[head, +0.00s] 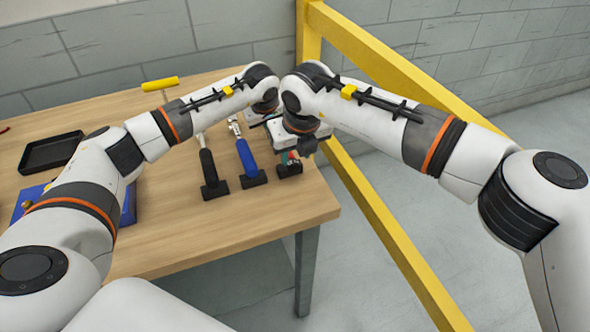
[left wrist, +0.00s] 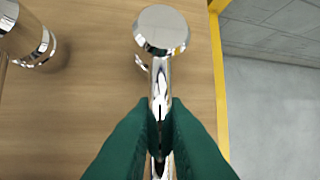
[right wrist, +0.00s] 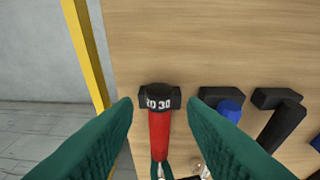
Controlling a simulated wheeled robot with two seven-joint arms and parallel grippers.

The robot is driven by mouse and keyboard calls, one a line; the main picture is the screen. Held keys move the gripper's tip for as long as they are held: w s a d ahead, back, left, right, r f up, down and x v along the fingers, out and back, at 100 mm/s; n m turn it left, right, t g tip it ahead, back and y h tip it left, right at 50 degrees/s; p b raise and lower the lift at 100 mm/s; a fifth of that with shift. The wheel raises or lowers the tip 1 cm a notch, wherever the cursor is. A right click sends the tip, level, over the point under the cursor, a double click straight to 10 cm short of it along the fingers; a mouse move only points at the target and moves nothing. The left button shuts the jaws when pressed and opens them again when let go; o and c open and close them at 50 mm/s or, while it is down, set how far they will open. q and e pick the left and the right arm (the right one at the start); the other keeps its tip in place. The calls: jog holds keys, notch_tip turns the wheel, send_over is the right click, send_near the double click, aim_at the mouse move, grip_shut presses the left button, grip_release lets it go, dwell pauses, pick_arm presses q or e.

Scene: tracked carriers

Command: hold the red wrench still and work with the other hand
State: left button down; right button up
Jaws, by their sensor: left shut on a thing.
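The red wrench has a red handle (right wrist: 159,134) with a black end piece marked with white numbers. In the left wrist view its bright metal shaft and round head (left wrist: 161,30) show. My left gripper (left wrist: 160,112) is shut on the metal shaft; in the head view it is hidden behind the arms. My right gripper (head: 291,155) is at the handle end, near the table's right corner. In the right wrist view its fingers (right wrist: 160,103) are wide apart, one on each side of the red handle. In the head view most of the wrench is hidden.
A black tray (head: 50,153) and a yellow-handled tool (head: 160,84) are farther left. A yellow rail (head: 370,205) runs past the table's right edge.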

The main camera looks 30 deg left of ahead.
aim_at(297, 164)
jog(key=shift+w+a+f+m+g+y, duration=0.15)
jog(key=shift+w+f+g+y, duration=0.15)
jog(key=shift+f+g+y, duration=0.4)
jog(key=shift+w+f+m+g+y, duration=0.1)
jog(key=shift+w+f+g+y, duration=0.3)
jog(key=shift+f, duration=0.55)
jog(key=shift+w+a+f+m+g+y, duration=0.1)
jog(key=shift+w+f+m+g+y, duration=0.1)
jog(key=shift+f+g+y, duration=0.4)
jog(key=shift+f, duration=0.25)
